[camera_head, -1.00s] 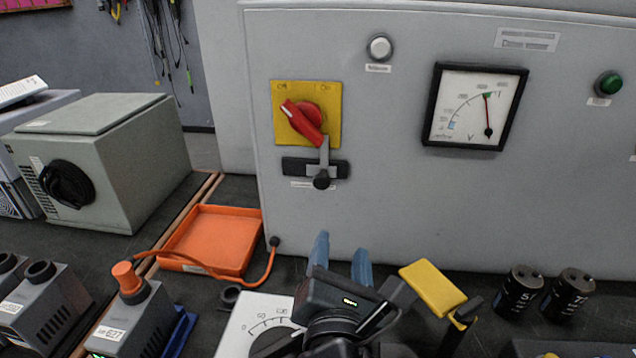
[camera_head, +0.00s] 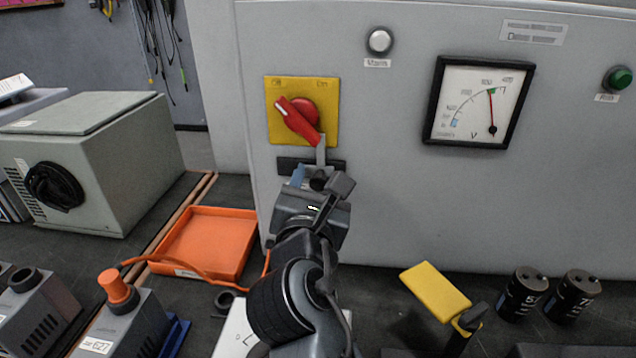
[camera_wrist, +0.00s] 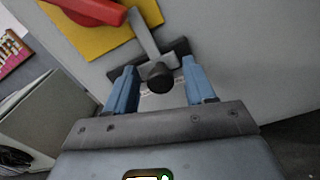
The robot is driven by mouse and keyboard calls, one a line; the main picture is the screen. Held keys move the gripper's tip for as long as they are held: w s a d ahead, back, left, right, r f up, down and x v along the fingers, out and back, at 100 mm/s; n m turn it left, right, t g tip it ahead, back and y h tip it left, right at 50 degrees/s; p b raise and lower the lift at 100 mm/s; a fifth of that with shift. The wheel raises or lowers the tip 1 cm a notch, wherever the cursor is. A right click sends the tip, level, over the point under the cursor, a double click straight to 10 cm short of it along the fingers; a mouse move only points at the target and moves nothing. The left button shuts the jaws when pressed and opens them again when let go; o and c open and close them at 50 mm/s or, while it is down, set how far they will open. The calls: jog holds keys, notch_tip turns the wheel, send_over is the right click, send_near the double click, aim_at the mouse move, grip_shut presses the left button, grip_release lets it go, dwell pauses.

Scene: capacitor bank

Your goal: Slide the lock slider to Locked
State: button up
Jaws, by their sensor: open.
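The lock slider is a grey bar with a round black knob (camera_wrist: 160,76), set on a dark horizontal track (camera_head: 290,165) below the yellow switch plate (camera_head: 331,131). A red rotary handle (camera_head: 300,118) on the plate points to the upper left. My gripper (camera_wrist: 159,90) is open, with its blue fingers on the left and right of the knob in the wrist view. I cannot tell whether either finger touches it. In the head view my gripper (camera_head: 314,176) covers much of the track and most of the knob.
A voltage meter (camera_head: 465,118), a white lamp (camera_head: 380,41) and a green button (camera_head: 618,79) are on the grey cabinet. An orange tray (camera_head: 208,243) lies left of my arm.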

jog(key=shift+c, duration=0.2)
grip_shut()
dwell(0.3)
